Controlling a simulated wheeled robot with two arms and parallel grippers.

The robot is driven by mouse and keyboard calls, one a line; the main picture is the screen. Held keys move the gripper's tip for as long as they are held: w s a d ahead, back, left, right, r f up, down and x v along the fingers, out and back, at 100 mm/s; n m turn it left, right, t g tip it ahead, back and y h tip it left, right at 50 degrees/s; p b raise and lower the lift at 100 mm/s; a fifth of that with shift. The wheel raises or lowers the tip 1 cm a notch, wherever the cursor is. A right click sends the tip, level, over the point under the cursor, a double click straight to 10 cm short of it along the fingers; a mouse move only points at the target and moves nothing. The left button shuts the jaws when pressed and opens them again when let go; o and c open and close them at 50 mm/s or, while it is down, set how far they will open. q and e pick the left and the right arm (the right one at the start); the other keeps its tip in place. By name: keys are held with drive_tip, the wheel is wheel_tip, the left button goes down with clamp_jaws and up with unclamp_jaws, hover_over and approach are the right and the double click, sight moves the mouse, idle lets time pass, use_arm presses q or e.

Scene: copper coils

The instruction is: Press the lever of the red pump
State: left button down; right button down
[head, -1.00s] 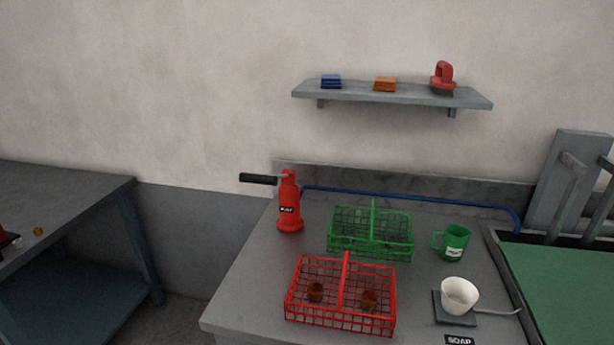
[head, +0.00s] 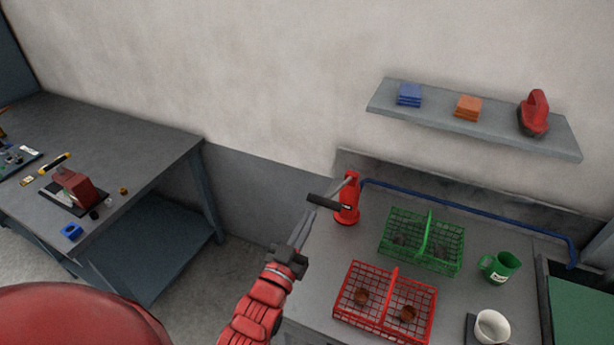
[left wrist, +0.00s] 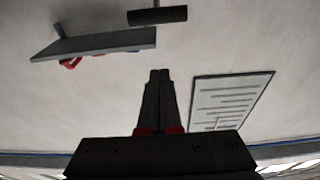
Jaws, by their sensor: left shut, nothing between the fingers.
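The red pump (head: 348,212) stands upright at the back left of the grey counter. Its lever (head: 325,202) ends in a black grip that points left. My left gripper (head: 307,220) is shut and empty, its fingers pointing up toward the lever's grip. In the head view the fingertips lie just below and left of the grip. In the left wrist view the shut fingers (left wrist: 160,73) are below the black grip (left wrist: 157,15), with a visible gap. The pump's body is not seen in the left wrist view. My right gripper is not in view.
A green basket (head: 412,256), a red basket (head: 397,271) and a green mug (head: 499,267) stand right of the pump. A workbench (head: 150,140) stands left across a floor gap.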

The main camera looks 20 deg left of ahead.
use_arm(q)
drive_tip(key=shift+r, duration=0.1)
idle(0.4)
drive_tip(key=w+r+b, duration=0.2)
drive_tip(key=w+b, duration=0.1)
drive_tip(key=w, duration=0.7)
drive_tip(key=f+p, duration=0.1)
drive_tip(key=f, duration=0.1)
drive_tip(key=s+f+p, duration=0.1)
drive_tip(key=f+p, duration=0.1)
drive_tip(key=shift+d+f, duration=0.1)
drive_tip(key=shift+f, duration=0.1)
